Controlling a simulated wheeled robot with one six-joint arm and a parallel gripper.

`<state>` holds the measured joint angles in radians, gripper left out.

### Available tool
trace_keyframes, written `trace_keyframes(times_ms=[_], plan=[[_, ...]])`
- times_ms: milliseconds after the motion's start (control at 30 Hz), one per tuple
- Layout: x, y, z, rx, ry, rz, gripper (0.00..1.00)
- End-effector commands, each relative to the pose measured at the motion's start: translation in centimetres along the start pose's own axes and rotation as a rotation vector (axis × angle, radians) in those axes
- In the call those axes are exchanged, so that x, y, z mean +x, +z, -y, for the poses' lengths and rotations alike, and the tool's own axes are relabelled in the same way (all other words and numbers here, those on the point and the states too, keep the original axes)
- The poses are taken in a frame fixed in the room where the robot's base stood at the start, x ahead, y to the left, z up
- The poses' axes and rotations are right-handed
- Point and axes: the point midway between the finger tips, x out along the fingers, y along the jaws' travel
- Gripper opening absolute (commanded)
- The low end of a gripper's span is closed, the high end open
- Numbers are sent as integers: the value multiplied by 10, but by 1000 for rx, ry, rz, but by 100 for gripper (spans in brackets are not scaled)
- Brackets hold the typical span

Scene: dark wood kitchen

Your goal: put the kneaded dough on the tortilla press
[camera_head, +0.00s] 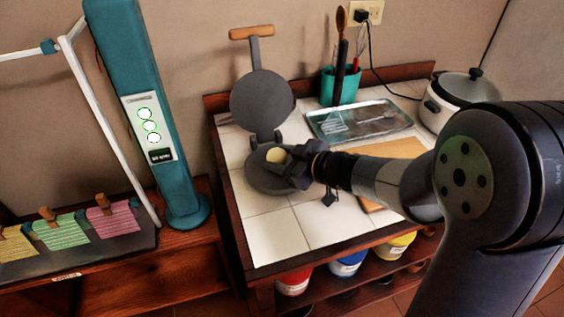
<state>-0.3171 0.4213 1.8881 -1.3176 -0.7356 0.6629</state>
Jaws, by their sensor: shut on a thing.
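The tortilla press (261,98) stands open on the white tiled counter, its round dark upper plate raised upright at the back. Its lower plate (262,184) lies flat in front, partly hidden by my gripper. The kneaded dough (276,156) is a small pale yellow lump. My gripper (283,160) is shut on the dough, which appears over the lower plate. I cannot tell whether the dough touches the plate.
A metal tray (360,119), a teal utensil holder (341,86), a wooden board (395,150) and a white cooker (455,100) stand to the right. A teal column (140,110) rises at left. The front left tiles (270,235) are clear.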

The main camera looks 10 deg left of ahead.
Motion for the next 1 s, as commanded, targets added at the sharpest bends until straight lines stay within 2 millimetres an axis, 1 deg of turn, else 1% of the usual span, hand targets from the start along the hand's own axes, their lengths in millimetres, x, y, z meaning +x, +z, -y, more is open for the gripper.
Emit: trace_keyframes(times_ms=[233, 367, 400, 633, 900, 967, 1000], plan=[[0, 0, 0, -1, 0, -1, 21], [2, 4, 1, 0, 0, 0, 21], [1, 3, 1, 0, 0, 0, 45], [1, 3, 1, 0, 0, 0, 64], [1, 2, 1, 0, 0, 0, 65], [-1, -2, 0, -1, 0, 0, 65], [-5, -1, -1, 0, 1, 0, 65]])
